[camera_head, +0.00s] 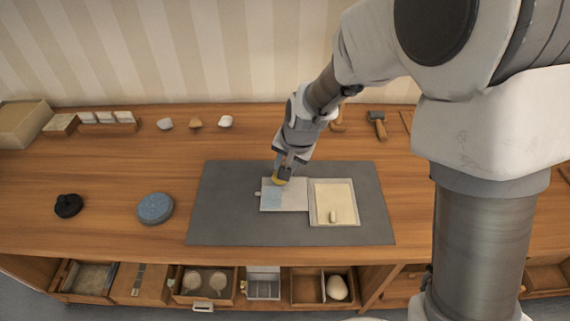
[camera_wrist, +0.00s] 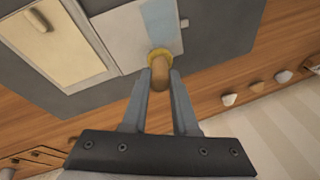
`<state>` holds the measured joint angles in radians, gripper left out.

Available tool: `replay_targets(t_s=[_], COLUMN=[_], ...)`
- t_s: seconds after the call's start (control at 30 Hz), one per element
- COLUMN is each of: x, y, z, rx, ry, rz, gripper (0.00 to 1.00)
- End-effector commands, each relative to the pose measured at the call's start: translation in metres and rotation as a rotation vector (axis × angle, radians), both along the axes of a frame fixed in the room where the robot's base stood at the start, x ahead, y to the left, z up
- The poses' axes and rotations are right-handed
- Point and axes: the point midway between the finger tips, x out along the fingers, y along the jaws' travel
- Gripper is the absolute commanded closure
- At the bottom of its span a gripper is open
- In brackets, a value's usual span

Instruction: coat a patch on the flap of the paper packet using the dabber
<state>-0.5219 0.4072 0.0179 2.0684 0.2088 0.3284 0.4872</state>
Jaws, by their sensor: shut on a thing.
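My gripper (camera_head: 285,172) is shut on the dabber, which has a round wooden handle (camera_wrist: 160,72) and a yellow pad (camera_wrist: 153,54). In the wrist view the pad points away from the fingers (camera_wrist: 160,80). The pale paper packet (camera_head: 295,196) lies on the grey mat, with a light blue patch (camera_head: 272,198) on its left part. The patch also shows in the wrist view (camera_wrist: 158,20). The pad is at the packet's far left edge, by the end of the blue patch. I cannot tell whether it touches the paper.
A cream-filled tray (camera_head: 313,215) with a small peg-like piece (camera_head: 332,216) stands right of the packet on the mat (camera_head: 225,215). A blue round tin (camera_head: 155,208) and a black object (camera_head: 68,205) are at left. Stones (camera_head: 225,121) and a hammer (camera_head: 377,122) lie behind.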

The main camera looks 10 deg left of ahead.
Motion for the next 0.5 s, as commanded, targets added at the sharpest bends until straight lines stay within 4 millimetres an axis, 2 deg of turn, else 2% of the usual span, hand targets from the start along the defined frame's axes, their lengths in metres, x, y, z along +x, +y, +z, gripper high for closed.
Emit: replay_targets(t_s=[0.5], x=[0.0], y=[0.0], z=[-0.0058], rx=[0.0], ry=[0.0], rz=[0.0], gripper=[1.0])
